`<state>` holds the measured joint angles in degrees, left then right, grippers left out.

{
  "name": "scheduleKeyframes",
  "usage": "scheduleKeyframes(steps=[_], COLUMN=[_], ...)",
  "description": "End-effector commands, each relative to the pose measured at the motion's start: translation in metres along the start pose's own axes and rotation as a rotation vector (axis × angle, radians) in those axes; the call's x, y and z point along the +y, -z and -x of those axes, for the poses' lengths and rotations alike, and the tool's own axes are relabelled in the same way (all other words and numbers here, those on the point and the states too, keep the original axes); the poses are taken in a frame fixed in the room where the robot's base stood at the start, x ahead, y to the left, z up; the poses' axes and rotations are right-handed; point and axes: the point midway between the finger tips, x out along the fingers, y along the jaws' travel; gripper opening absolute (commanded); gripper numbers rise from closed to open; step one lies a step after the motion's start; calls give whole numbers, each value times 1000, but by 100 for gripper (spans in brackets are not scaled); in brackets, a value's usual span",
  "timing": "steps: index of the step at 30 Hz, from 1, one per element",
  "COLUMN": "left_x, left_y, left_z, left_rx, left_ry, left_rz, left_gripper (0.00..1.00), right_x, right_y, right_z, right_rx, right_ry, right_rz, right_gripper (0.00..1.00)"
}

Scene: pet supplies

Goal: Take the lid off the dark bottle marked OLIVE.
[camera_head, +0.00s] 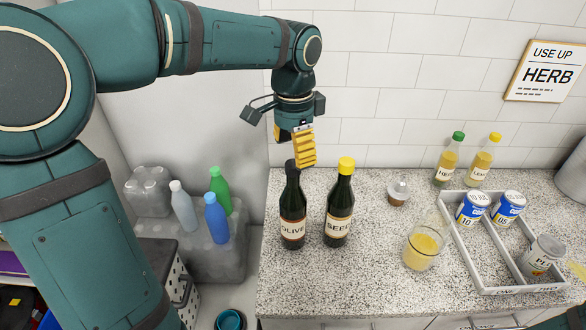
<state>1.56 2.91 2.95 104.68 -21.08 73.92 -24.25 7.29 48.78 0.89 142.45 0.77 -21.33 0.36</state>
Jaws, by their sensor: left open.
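The dark bottle marked OLIVE (292,220) stands upright near the left end of the speckled counter. Its dark lid (291,166) is on its neck. My left gripper (294,146) comes down from above, open and empty, with its yellow-padded fingers close to the lid. The front finger shows just above and to the right of the lid; I cannot tell whether it touches. Part of the other finger is hidden behind the gripper. My right gripper is not in view.
A dark SEED bottle (339,215) with a yellow lid stands close to the right. Beyond it are a small glass shaker (398,190), a glass of yellow contents (422,248) and a grey tray (480,277) with cans. Two light bottles stand at the back wall.

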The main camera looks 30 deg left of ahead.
Motion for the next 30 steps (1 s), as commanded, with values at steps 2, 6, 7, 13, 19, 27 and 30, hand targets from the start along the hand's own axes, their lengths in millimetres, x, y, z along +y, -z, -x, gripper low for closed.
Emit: scheduleKeyframes(steps=[2,6,7,13,19,27,30], left_x=[-1,-2,-2,-2,-2,-2,-2], left_y=[-1,0,0,0,0,0,0], left_z=[-14,-34,-38,-46,-45,-45,-45], left_rx=[-5,-4,-4,-1,-1,-1,-1], left_ry=[-3,-2,-2,-1,-1,-1,-1], left_rz=[1,0,0,0,0,0,0], left_gripper=[71,71,71,71,61,17,17], right_x=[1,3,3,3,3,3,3], right_y=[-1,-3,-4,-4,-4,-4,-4], right_z=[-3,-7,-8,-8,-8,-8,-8], right_rx=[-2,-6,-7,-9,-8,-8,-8], right_ry=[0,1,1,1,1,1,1], right_rz=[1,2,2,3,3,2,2], right_gripper=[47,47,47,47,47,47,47])
